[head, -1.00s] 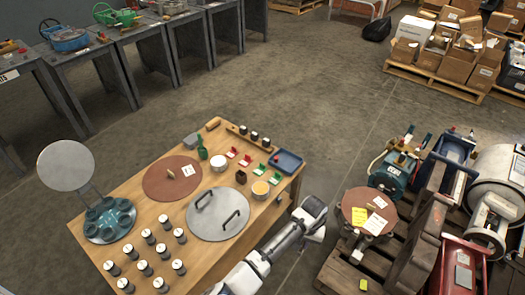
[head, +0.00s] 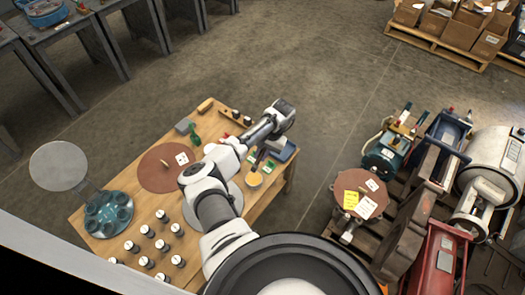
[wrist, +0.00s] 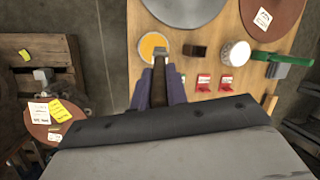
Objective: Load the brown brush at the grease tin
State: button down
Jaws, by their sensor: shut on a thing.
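The grease tin (head: 254,181) is a white round tin with a yellow-orange top, near the right edge of the wooden table. It also shows in the wrist view (wrist: 151,43). My gripper (head: 260,158) is over that end of the table, close to the tin. In the wrist view my gripper (wrist: 160,88) is shut on the brown brush (wrist: 160,66), a narrow dark brown piece pointing away from the fingers. The brush's far end overlaps the tin's lower right edge in the picture. I cannot tell whether it touches the grease.
A brown block (wrist: 197,51), a white tin (wrist: 234,53), a green-handled tool (wrist: 275,58) and red holders (wrist: 203,83) are close by. Several capped jars (head: 162,215) stand at the front. My arm hides a grey lid.

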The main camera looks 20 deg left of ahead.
jog(key=shift+f+b, duration=2.15)
jog(key=shift+f, duration=0.25)
jog(key=shift+f, duration=0.45)
jog(key=shift+f, duration=0.1)
dwell(1.0)
notch_tip(320, 180, up, 7)
jog(key=p, duration=0.7)
jog(key=shift+p, duration=0.4)
dwell(0.4)
